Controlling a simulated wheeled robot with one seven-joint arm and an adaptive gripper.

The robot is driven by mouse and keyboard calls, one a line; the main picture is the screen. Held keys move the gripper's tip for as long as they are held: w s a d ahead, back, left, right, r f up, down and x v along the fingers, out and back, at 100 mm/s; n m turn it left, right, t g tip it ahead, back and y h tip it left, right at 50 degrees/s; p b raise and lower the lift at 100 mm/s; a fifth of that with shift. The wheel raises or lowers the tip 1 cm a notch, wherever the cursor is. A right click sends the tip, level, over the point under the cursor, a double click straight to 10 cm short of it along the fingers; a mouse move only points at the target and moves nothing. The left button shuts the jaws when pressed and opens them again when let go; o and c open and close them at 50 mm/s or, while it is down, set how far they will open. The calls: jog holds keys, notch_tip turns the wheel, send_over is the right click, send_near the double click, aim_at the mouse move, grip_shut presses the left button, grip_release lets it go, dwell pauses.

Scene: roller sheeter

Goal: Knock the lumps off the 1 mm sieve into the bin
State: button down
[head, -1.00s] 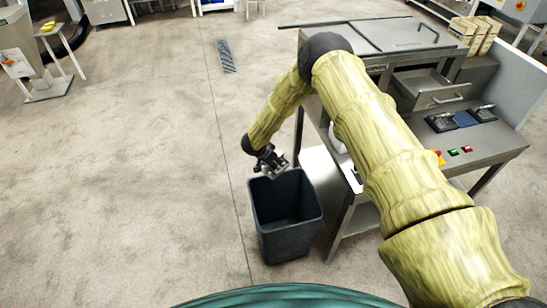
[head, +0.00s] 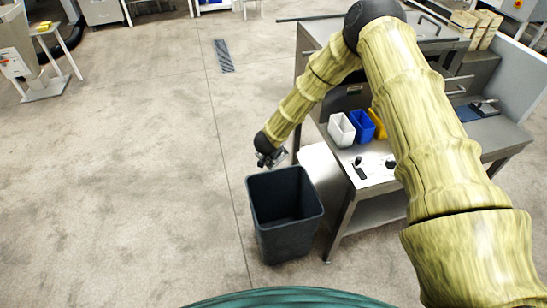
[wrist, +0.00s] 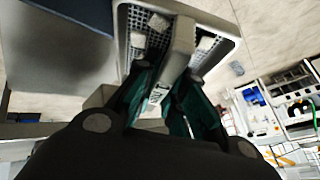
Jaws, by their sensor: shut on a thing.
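In the wrist view my gripper (wrist: 165,105) is shut on the handle of the sieve (wrist: 176,45). The sieve has a pale grey frame around a dark mesh, and several whitish lumps (wrist: 157,22) show on it. A small label with black print sits between the fingers; I cannot read it surely. In the head view my gripper (head: 271,158) is near the far left rim of the dark, open-topped bin (head: 285,230), slightly above it. The sieve cannot be made out there. No lumps are visible inside the bin.
A steel machine table stands right of the bin, with a white container (head: 341,129), a blue container (head: 362,126) and a partly hidden yellow container (head: 377,123) on it. A floor grate (head: 224,56) lies farther back. The floor left of the bin is clear.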

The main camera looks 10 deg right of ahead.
jog(key=shift+s+d+r+m+t+y+b, duration=0.25)
jog(key=shift+r+t+b, duration=0.45)
jog(key=shift+b, duration=1)
jog(key=shift+s+a+r+m+t+y+b, duration=0.1)
jog(key=shift+r+m+t+y+b, duration=0.2)
jog(key=shift+r+t+b, duration=0.95)
jog(key=shift+s+d+r+m+t+y+b, duration=0.15)
jog(key=shift+r+y+b, duration=0.2)
jog(key=shift+b, duration=1.8)
jog(key=t+b, duration=0.1)
jog(key=b, duration=0.2)
jog(key=m+t+y+b, duration=0.1)
jog(key=b, duration=0.3)
jog(key=shift+s+d+b, duration=0.25)
jog(key=shift+s+b, duration=0.05)
jog(key=shift+s, duration=0.1)
jog(key=t+b, duration=0.1)
jog(key=b, duration=0.2)
jog(key=t+b, duration=0.1)
jog(key=b, duration=0.2)
jog(key=shift+s+d+r+m, duration=0.15)
jog(key=shift+s+d+m, duration=0.1)
jog(key=shift+s+m, duration=0.15)
jog(key=b, duration=0.3)
jog(key=t+b, duration=0.1)
jog(key=b, duration=0.2)
jog(key=shift+s+d+r+m+t+y, duration=0.1)
jog(key=shift+s+d+m+t+y, duration=0.05)
jog(key=shift+s+m+t+y, duration=0.2)
